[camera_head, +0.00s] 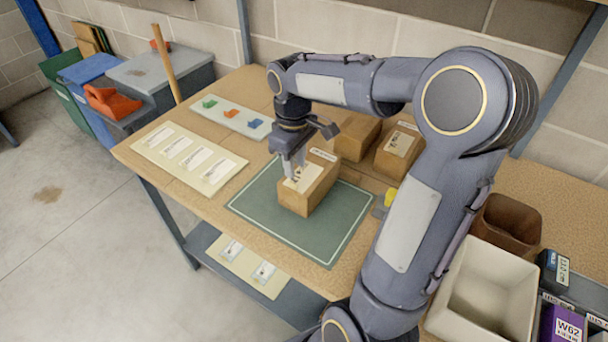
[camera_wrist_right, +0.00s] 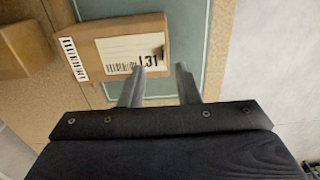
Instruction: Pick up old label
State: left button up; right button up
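A brown cardboard box (camera_head: 322,188) stands on the green mat (camera_head: 262,212) with a pale cutting line around its edge. The old label (camera_head: 303,178), cream with a barcode and dark digits, lies on its top; it also shows in the right wrist view (camera_wrist_right: 128,48). A separate white barcode strip (camera_wrist_right: 73,59) sits beside it. My right gripper (camera_head: 293,172) is over the label's edge, fingers pointing down. In the wrist view the right gripper (camera_wrist_right: 165,70) has its fingers apart, with one fingertip at the label's printed corner and the other past the box edge. Contact cannot be told. My left gripper is out of view.
Two more boxes (camera_head: 357,138) (camera_head: 399,150) stand behind the mat. A sheet of labels (camera_head: 190,158) and a white board with coloured pieces (camera_head: 230,117) lie left. A cream bin (camera_head: 485,292) and brown bin (camera_head: 507,223) stand right. Coloured bins stand beyond the table's left end.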

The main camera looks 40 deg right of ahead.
aim_at(291, 182)
jog(key=f, duration=0.3)
jog(key=a+f, duration=0.1)
jog(key=shift+w+f+p, duration=0.35)
jog(key=shift+w+p, duration=0.05)
jog(key=shift+d+f, duration=0.1)
jog(key=shift+f, duration=0.3)
grip_shut()
